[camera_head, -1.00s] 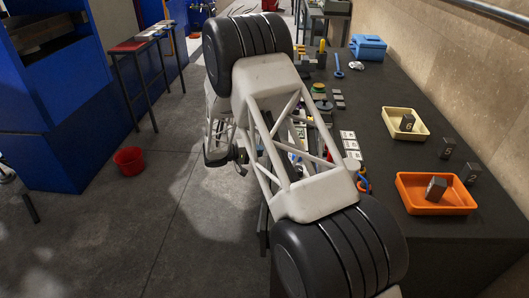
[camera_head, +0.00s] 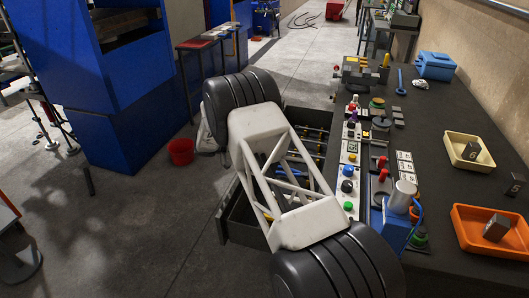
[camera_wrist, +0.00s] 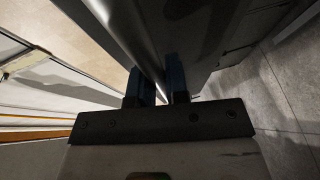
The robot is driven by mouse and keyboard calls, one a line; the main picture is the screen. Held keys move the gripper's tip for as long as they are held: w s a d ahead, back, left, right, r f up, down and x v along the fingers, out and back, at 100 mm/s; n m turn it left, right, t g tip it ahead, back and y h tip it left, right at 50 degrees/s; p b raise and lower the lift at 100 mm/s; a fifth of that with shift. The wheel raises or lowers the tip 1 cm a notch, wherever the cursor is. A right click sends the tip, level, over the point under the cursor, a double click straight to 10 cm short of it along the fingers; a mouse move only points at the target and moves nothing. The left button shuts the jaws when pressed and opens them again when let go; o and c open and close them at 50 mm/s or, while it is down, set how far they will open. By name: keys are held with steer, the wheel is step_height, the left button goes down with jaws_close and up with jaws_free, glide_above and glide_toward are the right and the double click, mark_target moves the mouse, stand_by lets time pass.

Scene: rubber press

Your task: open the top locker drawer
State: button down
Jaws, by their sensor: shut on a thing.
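The locker drawer (camera_head: 243,236) stands pulled out from the left side of the dark workbench (camera_head: 446,108) in the head view. Its inside shows past my arm, with several small coloured items in it. My arm covers much of the drawer. In the wrist view my gripper (camera_wrist: 160,88) has its two dark fingers closed around a narrow metal bar (camera_wrist: 152,62), which looks like the drawer handle. A dark flat panel lies beyond the fingers.
An orange tray (camera_head: 480,246) and a cream tray (camera_head: 456,158) hold dark blocks on the right. A red bucket (camera_head: 181,152) stands on the floor, which is clear left of the drawer.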

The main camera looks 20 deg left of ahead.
steer(key=a, duration=0.5)
steer(key=shift+a, duration=0.35)
steer(key=c, duration=1.1)
jaws_free()
steer(key=shift+c, duration=0.2)
steer(key=shift+a, duration=0.1)
steer(key=v, duration=0.7)
steer(key=shift+a, duration=0.25)
steer(key=shift+s+r, duration=0.1)
